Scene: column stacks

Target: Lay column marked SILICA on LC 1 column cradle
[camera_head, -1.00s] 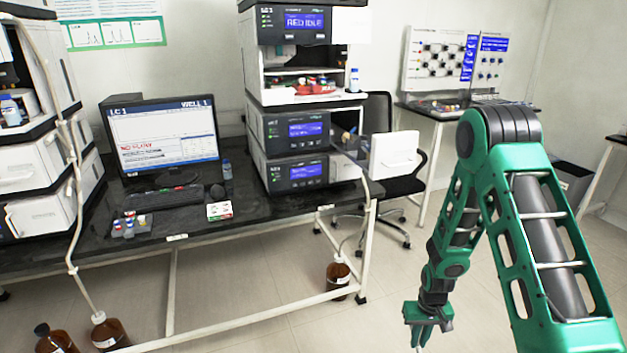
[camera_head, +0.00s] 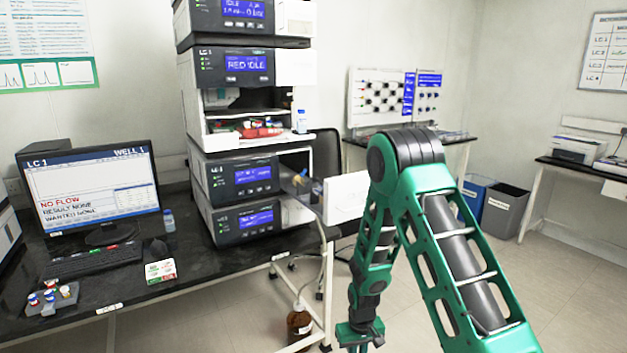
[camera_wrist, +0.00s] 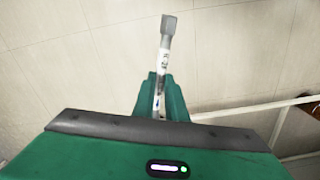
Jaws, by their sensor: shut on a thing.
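My gripper (camera_wrist: 161,88) is shut on a slim white and silver column (camera_wrist: 165,57) with a grey end fitting. The column points away from the wrist, and its small label is too blurred to read. In the head view my gripper (camera_head: 360,335) hangs low, right of the bench, above the floor; the column cannot be made out there. The LC 1 stack (camera_head: 242,178) stands on the bench, up and left of my gripper. An open compartment (camera_head: 297,160) with a white door (camera_head: 346,197) swung out is on its right side. I cannot clearly make out the cradle.
A monitor (camera_head: 92,190) marked LC 1, a keyboard (camera_head: 92,262) and a small vial rack (camera_head: 52,300) are on the black bench (camera_head: 130,283). A brown bottle (camera_head: 300,327) stands on the floor by the bench leg. A chair is behind the door. Floor at right is open.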

